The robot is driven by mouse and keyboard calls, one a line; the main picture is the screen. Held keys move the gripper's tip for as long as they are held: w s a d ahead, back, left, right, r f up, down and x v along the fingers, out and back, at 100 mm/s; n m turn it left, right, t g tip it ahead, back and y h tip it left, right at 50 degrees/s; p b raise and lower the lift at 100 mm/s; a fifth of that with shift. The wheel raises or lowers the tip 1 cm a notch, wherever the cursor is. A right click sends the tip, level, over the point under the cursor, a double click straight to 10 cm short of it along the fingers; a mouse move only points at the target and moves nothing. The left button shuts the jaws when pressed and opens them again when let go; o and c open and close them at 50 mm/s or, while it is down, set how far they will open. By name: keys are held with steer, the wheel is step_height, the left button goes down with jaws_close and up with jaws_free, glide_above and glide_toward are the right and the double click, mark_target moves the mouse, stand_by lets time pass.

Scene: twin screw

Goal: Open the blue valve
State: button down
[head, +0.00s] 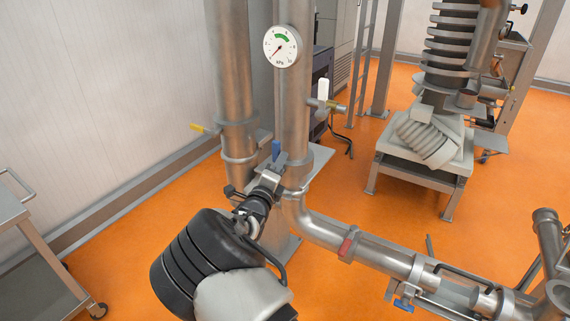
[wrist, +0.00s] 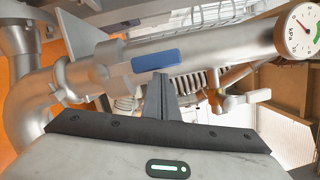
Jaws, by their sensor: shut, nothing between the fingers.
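The blue valve handle (head: 276,150) stands upright in front of the vertical steel pipe, below the pressure gauge. In the wrist view the blue handle (wrist: 160,60) lies roughly along the pipe, just beyond the fingertips. My gripper (head: 279,165) is close to the handle, at its lower end. In the wrist view my gripper (wrist: 161,78) has its fingers together with nothing between them. I cannot tell whether the fingertips touch the handle. The valve body behind the handle is partly hidden by my gripper in the head view.
The pressure gauge (head: 282,46) is above on the same pipe. A yellow handle (head: 198,128) is on the pipe to the left. A metal cart (head: 35,235) stands at left.

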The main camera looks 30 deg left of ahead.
steer(key=shift+a+r, duration=0.35)
steer(key=shift+r, duration=0.05)
stand_by(0.4)
